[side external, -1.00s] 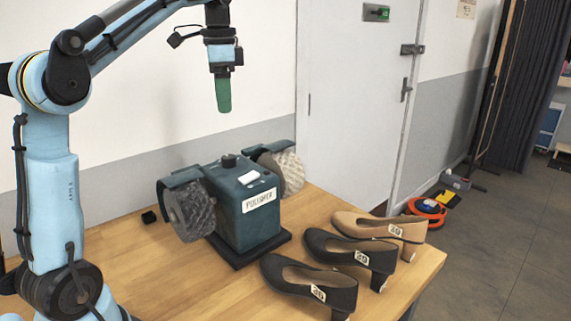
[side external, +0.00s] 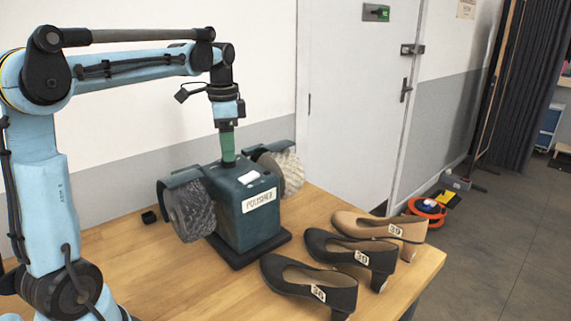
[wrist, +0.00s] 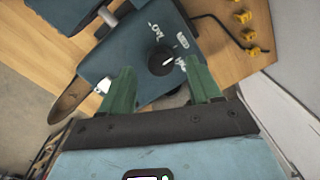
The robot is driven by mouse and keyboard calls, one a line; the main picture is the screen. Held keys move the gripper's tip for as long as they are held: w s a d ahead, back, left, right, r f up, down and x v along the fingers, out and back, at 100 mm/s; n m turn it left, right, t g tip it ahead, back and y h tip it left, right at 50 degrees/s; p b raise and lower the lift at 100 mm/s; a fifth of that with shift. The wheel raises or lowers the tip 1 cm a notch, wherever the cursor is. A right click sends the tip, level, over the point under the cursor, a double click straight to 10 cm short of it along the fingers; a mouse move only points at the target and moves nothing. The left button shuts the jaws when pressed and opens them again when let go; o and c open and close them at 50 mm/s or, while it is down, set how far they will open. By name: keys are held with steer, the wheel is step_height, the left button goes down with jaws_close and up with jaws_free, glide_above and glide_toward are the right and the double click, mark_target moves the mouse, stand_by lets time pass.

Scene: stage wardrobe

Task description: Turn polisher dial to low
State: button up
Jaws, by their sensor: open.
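The polisher (side external: 240,215) is a dark teal box with a buffing wheel on each side, standing on the wooden table. Its dial (wrist: 162,60) is a round black knob with a light pointer mark, on the top face beside white markings too small to read surely. My gripper (side external: 228,160) points straight down over the polisher's top, its green fingertips hiding the dial in the side view. In the wrist view, my gripper (wrist: 162,84) is open, with one green finger to each side of the dial. I cannot tell whether either finger touches it.
Two black shoes (side external: 312,290) and a tan shoe (side external: 378,229) stand on the table (side external: 165,275) right of the polisher. A small black object (side external: 149,217) lies at its left. The wrist view shows a dark cable (wrist: 222,25) and several small yellow pieces (wrist: 244,17).

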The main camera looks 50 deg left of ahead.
steer(key=shift+f, duration=1.25)
steer(key=c, duration=1)
steer(key=shift+c, duration=0.2)
steer(key=shift+n, duration=0.4)
steer(key=n, duration=0.5)
steer(key=shift+w, duration=0.1)
steer(key=n, duration=0.6)
steer(key=shift+g, duration=0.3)
